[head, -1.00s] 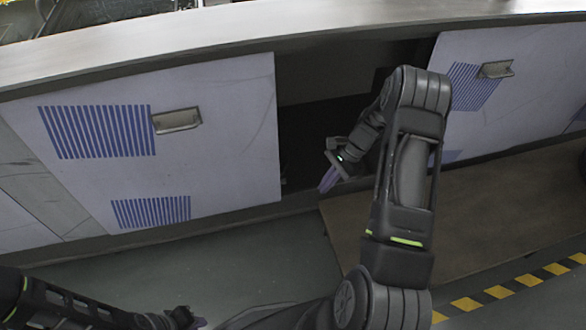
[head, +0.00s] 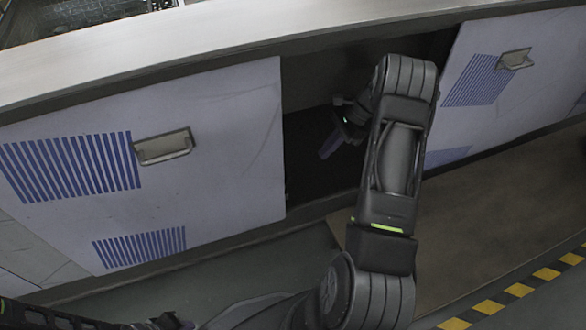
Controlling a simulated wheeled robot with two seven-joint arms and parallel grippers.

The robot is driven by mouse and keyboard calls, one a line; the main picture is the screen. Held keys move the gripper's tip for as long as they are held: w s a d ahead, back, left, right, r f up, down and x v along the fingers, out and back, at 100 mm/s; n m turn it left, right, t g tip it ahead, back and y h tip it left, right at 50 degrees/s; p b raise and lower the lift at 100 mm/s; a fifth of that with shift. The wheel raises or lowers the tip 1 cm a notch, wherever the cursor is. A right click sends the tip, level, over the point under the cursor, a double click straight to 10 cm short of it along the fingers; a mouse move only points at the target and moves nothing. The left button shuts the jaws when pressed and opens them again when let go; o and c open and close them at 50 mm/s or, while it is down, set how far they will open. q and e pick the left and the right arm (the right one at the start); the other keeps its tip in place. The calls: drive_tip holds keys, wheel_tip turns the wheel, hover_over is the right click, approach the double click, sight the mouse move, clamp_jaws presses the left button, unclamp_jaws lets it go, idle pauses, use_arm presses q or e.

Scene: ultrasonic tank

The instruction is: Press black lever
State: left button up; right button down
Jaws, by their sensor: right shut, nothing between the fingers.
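My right gripper (head: 332,144) is at the dark opening between two cabinet panels, with its purple-grey fingers shut and empty, pointing down and to the left. My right forearm crosses in front of the opening's right part and hides some of it. I cannot make out the black lever; the inside of the opening (head: 305,170) is too dark to tell things apart. My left gripper (head: 172,322) shows only as a small dark part at the bottom edge, and its fingers cannot be made out.
A pale panel with blue vent slats and a metal handle (head: 165,147) stands left of the opening. A similar panel (head: 545,85) stands to the right. A grey worktop (head: 230,45) runs above. A brown board and a yellow-black striped strip (head: 518,290) lie on the floor at the right.

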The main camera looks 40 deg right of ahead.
drive_tip(key=w+a+f+b, duration=0.2)
drive_tip(key=a+f+b, duration=0.2)
drive_tip(key=a+f, duration=0.3)
drive_tip(key=shift+w+a, duration=0.4)
drive_tip(key=shift+a, duration=0.6)
